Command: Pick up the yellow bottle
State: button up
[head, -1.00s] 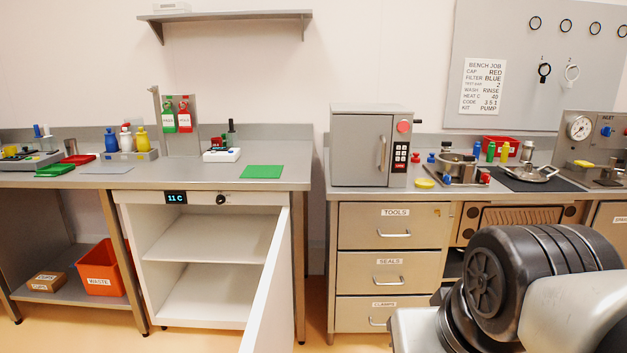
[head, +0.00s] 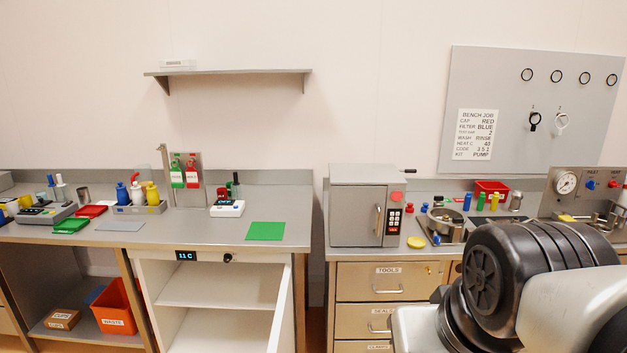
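A yellow bottle (head: 152,193) stands upright at the right end of a grey rack (head: 139,209) on the left bench. A white bottle with a red top (head: 137,191) and a blue bottle (head: 121,193) stand to its left in the same rack. A smaller yellow item (head: 494,201) stands on the right bench among small coloured containers; I cannot tell exactly what it is. My gripper is out of the picture; only part of my arm shows at the lower right, far from the rack.
An open cabinet door (head: 284,302) stands out below the left bench. A green mat (head: 265,231) and a white device (head: 227,208) lie right of the rack. A grey oven (head: 357,208) stands on the right bench. A wall shelf (head: 230,72) hangs above.

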aim_at(153, 196)
jog(key=i+l+u, duration=0.15)
jog(key=l+u, duration=1.3)
jog(key=l, duration=0.25)
jog(key=u, duration=0.45)
jog(key=j+u, duration=0.1)
jog(key=u, duration=0.75)
jog(key=i+u, duration=0.1)
jog(key=u, duration=0.35)
jog(key=j+u, duration=0.1)
jog(key=u, duration=0.3)
jog(key=i+z, duration=0.25)
jog(key=i, duration=0.5)
jog(key=i+j+z, duration=0.2)
jog(key=i, duration=0.5)
jog(key=i+l+z, duration=0.1)
jog(key=i+z, duration=0.65)
jog(key=i+j+z, duration=0.2)
jog(key=i+z, duration=0.15)
jog(key=i, duration=0.15)
